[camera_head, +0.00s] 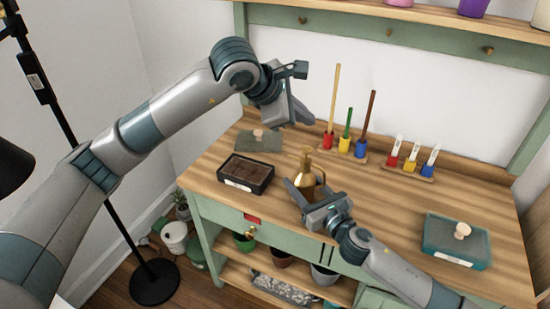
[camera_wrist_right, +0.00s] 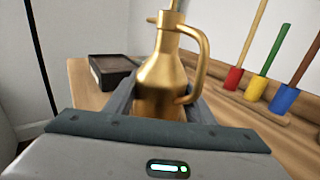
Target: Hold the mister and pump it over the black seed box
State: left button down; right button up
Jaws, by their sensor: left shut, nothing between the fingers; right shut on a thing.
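The brass mister (camera_head: 307,177) stands upright on the wooden bench, with its spout and handle showing in the right wrist view (camera_wrist_right: 160,82). My right gripper (camera_head: 306,194) is shut on the mister's body, one finger on each side. The black seed box (camera_head: 246,174) holds dark soil and sits to the left of the mister; it also shows in the right wrist view (camera_wrist_right: 111,70). My left gripper (camera_head: 305,117) is shut and empty, above the back of the bench, higher than the mister and apart from it.
A teal tray (camera_head: 455,250) lies at right; a grey-green lid (camera_head: 259,142) lies behind the seed box.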

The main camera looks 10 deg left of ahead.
dwell(0.3)
jog(key=o, duration=1.4)
jog(key=shift+s, duration=0.1)
jog(key=v, duration=1.2)
